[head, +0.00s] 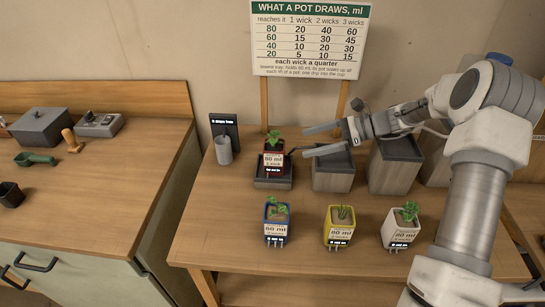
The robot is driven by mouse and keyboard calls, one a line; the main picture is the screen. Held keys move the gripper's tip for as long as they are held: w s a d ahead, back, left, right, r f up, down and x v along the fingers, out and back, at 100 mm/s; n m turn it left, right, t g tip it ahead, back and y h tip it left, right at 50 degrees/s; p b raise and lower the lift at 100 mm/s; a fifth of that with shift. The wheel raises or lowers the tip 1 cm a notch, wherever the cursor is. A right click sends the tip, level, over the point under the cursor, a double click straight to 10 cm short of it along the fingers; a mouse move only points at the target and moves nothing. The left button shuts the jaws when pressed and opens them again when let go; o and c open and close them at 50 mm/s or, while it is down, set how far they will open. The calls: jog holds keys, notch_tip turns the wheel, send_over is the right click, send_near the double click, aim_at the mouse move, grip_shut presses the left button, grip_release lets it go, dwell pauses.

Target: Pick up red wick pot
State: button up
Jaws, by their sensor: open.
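The red wick pot (273,161) holds a green plant and has a white label on its front. It stands upright on a low dark block, left of the middle of the bench. My gripper (305,142) reaches in from the right. Its two fingers are apart, pointing left toward the red pot. The fingertips are just to the right of the pot and its plant, and nothing shows between them. Whether a finger touches the pot cannot be told from this one view.
Blue (276,235), yellow (339,238) and white (400,241) pots stand in a front row. Taller grey blocks (333,178) stand right of the red pot. A grey cup (223,150) is at its left. A sign (310,40) rises behind. A wooden counter (100,190) is at left.

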aim_at(264, 149)
jog(key=x, duration=0.8)
jog(key=shift+a+f, duration=0.15)
jog(key=shift+a, duration=0.2)
jog(key=shift+w+r+x, duration=0.1)
jog(key=shift+r+x, duration=0.1)
jog(key=shift+x, duration=1.15)
jog(key=shift+w+r+x, duration=0.1)
jog(key=shift+r+x, duration=0.05)
jog(key=shift+x, duration=1.2)
jog(key=shift+a, duration=0.1)
grip_shut()
jog(key=shift+r, duration=0.15)
